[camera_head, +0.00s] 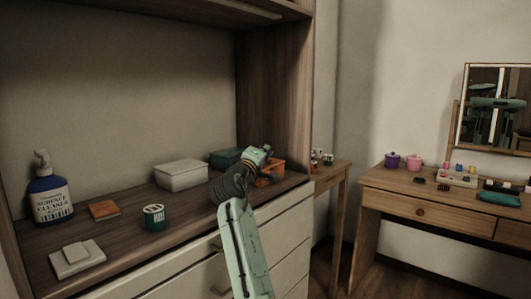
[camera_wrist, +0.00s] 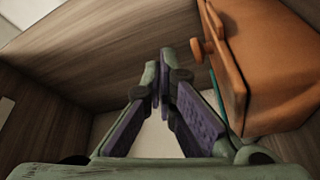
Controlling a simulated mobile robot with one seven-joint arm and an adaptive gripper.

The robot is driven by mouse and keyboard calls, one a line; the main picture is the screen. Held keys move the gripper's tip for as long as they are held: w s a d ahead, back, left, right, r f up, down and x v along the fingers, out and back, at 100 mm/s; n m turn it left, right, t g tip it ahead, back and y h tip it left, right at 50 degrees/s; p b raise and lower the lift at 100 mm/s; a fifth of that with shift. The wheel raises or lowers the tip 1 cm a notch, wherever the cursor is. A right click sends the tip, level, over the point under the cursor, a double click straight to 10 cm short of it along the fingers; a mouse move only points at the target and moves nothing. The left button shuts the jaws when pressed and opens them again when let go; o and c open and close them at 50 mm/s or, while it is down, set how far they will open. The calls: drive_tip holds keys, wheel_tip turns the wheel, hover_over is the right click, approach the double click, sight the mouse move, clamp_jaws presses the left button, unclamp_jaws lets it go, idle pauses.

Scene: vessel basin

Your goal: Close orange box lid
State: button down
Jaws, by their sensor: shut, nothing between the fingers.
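The orange box (camera_head: 275,170) stands near the right end of the wooden counter, partly hidden behind my arm and gripper in the head view. My gripper (camera_wrist: 157,82) is shut and empty, with purple pads, left of the box and below the knob in the picture. In the head view my gripper (camera_head: 267,150) is over the counter beside the box.
A dark teal box (camera_head: 225,157) and a white box (camera_head: 181,174) stand left of the orange box. A green tin (camera_head: 154,217), brown block (camera_head: 103,210), blue bottle (camera_head: 49,194) and pale slabs (camera_head: 77,258) are farther left. The cabinet's side wall (camera_head: 275,95) rises close behind.

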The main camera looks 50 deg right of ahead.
wheel_tip(320, 180, up, 3)
drive_tip(key=shift+f+p, duration=0.15)
drive_tip(key=shift+p, duration=0.55)
drive_tip(key=shift+a, duration=0.3)
drive_tip(key=s+a+f+b, duration=0.1)
drive_tip(key=a+f+b, duration=0.1)
drive_tip(key=a, duration=0.6)
drive_tip(key=shift+s+a+f, duration=0.2)
drive_tip(key=shift+a+f, duration=0.15)
drive_tip(key=shift+f, duration=0.35)
